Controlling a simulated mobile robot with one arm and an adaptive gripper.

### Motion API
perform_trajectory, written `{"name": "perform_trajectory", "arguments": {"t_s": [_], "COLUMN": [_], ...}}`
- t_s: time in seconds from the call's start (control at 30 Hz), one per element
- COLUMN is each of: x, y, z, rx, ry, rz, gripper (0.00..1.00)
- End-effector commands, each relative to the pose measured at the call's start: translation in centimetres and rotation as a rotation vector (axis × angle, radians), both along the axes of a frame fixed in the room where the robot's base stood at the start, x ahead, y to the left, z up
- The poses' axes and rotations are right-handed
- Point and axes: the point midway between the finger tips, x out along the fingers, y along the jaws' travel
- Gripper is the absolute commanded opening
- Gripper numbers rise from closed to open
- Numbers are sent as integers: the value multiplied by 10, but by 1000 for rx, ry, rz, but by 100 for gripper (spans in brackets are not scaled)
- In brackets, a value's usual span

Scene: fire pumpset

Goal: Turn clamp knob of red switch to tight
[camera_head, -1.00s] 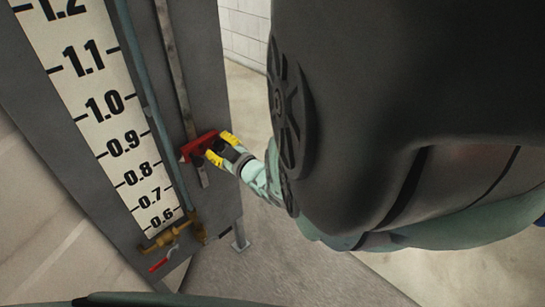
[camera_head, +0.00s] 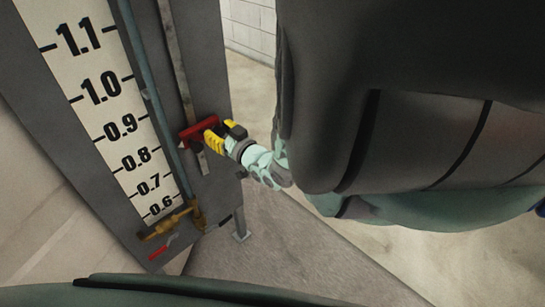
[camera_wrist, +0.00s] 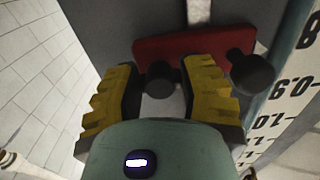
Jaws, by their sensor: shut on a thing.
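The red switch (camera_head: 188,130) sits on a vertical metal rail beside the white level scale, and it spans the top of the wrist view as a red bar (camera_wrist: 180,45). A round black knob (camera_wrist: 161,80) on its front lies between the two yellow fingers of my gripper (camera_wrist: 160,74), which is shut on it. A second black knob (camera_wrist: 251,72) stands free at the right end of the red bar. In the head view my gripper (camera_head: 222,133) meets the switch from the right, and its fingers hide the held knob there.
A white scale (camera_head: 115,120) with black numbers runs along the grey panel (camera_head: 205,60). A blue-grey pipe (camera_head: 150,90) runs beside the rail down to a brass valve with a red handle (camera_head: 157,247).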

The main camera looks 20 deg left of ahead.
Motion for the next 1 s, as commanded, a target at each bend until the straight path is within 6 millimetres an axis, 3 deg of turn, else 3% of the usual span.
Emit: {"name": "perform_trajectory", "arguments": {"t_s": [0.33,0.37,0.63,1.0], "x": [1,1,3,4], "y": [-2,-2,-4,-4], "z": [0,0,0,2], "rx": [3,3,1,2], "ry": [2,1,1,2], "rz": [0,0,-7,-11], "gripper": [4,46,73,73]}}
